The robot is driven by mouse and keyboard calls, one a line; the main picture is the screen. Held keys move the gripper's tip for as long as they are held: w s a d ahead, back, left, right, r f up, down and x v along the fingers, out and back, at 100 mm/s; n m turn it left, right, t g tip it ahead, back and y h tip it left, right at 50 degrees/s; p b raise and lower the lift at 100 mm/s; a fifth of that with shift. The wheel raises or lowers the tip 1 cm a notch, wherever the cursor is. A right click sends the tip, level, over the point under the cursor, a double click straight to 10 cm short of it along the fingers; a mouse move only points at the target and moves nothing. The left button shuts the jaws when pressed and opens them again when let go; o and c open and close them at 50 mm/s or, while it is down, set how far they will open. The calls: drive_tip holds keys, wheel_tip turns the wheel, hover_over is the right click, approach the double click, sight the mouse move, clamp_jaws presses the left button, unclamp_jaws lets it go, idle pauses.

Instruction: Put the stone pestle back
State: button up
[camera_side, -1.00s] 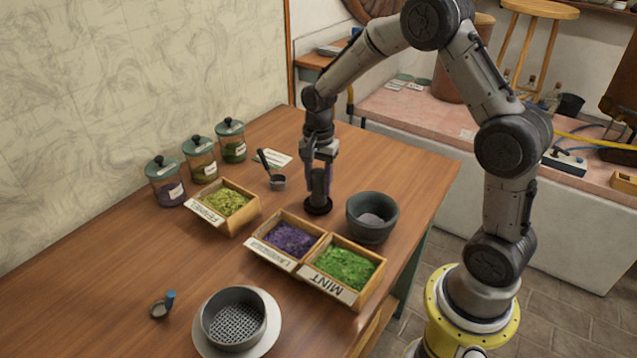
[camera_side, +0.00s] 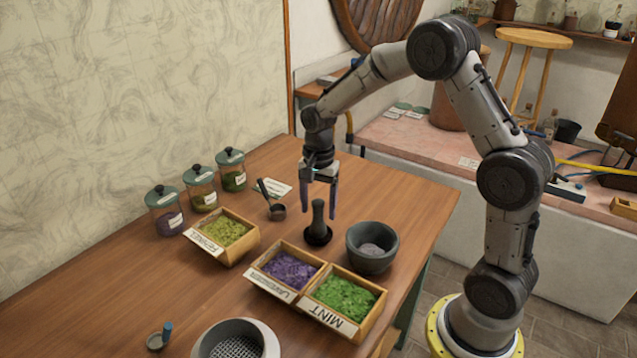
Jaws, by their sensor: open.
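The dark stone pestle (camera_side: 318,217) stands upright on a small round black rest (camera_side: 318,238) on the wooden table. My gripper (camera_side: 320,210) is open and empty. The grey stone mortar (camera_side: 371,250) stands to the right of the pestle, with some pale purplish material inside.
Boxes of fennel (camera_side: 222,236), lavender (camera_side: 285,272) and mint (camera_side: 342,302) stand in front. A dark scoop (camera_side: 277,210) lies left of the pestle. Lidded jars (camera_side: 198,190) line the wall side. A sieve (camera_side: 236,340) stands at the front.

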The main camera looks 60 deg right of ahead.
wheel_tip(320, 180, up, 10)
drive_tip(key=shift+f, duration=0.2)
drive_tip(key=s+a+r+n+t, duration=0.3)
drive_tip(key=s+a+r+n, duration=0.3)
drive_tip(key=s, duration=0.5)
drive_tip(key=s+a+n+t, duration=0.2)
drive_tip(key=s+n, duration=0.7)
drive_tip(key=s, duration=0.3)
drive_tip(key=shift+s+a+f+t, duration=0.15)
drive_tip(key=shift+s+a+t, duration=0.1)
drive_tip(key=shift+s+t, duration=0.05)
